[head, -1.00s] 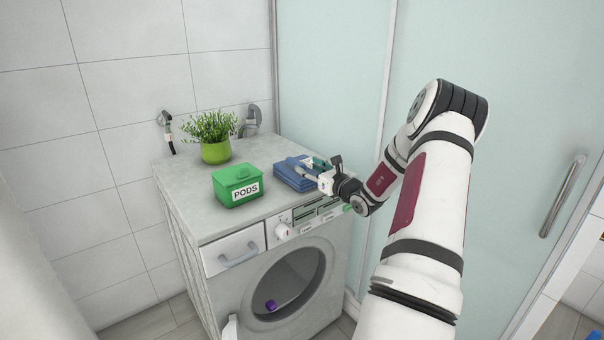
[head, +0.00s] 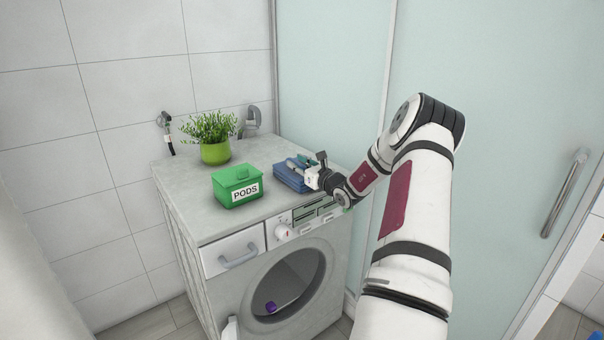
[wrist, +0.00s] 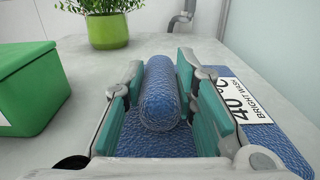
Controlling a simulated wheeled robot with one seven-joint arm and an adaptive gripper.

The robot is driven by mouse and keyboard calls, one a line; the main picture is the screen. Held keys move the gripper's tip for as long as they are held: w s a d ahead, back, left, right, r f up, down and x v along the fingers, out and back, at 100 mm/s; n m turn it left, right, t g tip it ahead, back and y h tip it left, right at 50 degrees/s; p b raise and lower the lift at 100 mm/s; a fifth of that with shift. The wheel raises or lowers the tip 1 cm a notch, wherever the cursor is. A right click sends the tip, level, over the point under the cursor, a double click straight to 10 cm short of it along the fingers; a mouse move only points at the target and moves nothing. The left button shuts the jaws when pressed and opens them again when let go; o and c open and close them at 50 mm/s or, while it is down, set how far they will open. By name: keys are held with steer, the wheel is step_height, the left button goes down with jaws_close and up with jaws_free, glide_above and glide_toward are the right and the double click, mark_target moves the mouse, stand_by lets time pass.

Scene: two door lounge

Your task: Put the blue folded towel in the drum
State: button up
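The blue folded towel (head: 290,180) lies on top of the washing machine, near its right front. In the wrist view the towel (wrist: 275,140) is a flat layer with a rolled ridge and a white "40°C Bright Wash" label (wrist: 232,100). My gripper (head: 305,170) is at the towel, with its teal finger pads on either side of the roll (wrist: 160,95). In the wrist view, my gripper (wrist: 160,75) shows narrow gaps beside the roll, so it looks open around it. The drum (head: 290,280) shows through the round front opening, with a small purple thing (head: 271,307) inside.
A green "PODS" box (head: 237,186) stands left of the towel. A potted plant (head: 213,135) and a grey pipe (head: 250,122) are behind. A frosted glass panel (head: 330,80) stands close behind the machine's right side. Bare machine top (head: 185,185) lies left of the box.

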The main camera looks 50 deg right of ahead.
jaws_close()
steer(key=shift+r, duration=0.1)
